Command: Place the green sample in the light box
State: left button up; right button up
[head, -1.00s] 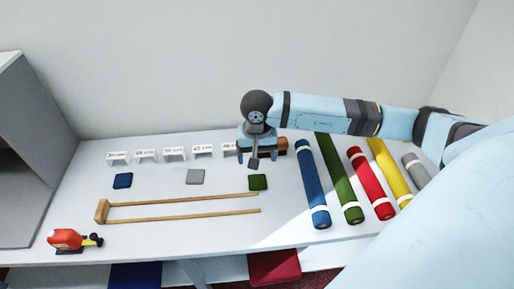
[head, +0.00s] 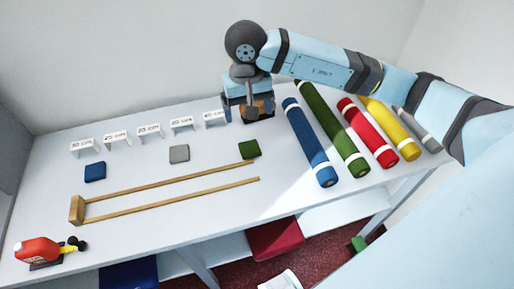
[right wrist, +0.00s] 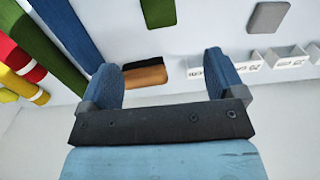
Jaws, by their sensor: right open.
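The green sample (head: 249,149) is a small flat dark-green square lying on the white counter. It also shows at the top of the right wrist view (right wrist: 158,13). My right gripper (head: 248,112) hangs behind the sample, apart from it. In the right wrist view its blue fingers (right wrist: 162,70) are spread with nothing gripped between them. A brown and black block (right wrist: 145,74) shows beyond the gap between the fingers. I cannot make out the light box for sure; only a grey edge shows at the far left. My left gripper is not in view.
Blue (head: 94,172) and grey (head: 179,153) squares lie left of the sample, with white label stands (head: 149,132) behind. A wooden two-railed frame (head: 77,210) lies in front. Fabric rolls (head: 311,143) lie at right.

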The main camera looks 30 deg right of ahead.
send_over(250, 147)
jog(key=f, duration=0.8)
jog(key=shift+s+a, duration=0.15)
jog(key=shift+s, duration=0.05)
jog(key=shift+f, duration=0.45)
notch_tip(250, 147, down, 5)
jog(key=shift+w+r, duration=0.15)
jog(key=shift+c, duration=1.1)
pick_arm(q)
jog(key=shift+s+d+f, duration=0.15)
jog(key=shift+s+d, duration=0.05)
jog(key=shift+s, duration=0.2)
pick_arm(e)
jog(key=c, duration=0.8)
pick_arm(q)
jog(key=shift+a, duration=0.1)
pick_arm(e)
jog(key=shift+c, duration=0.3)
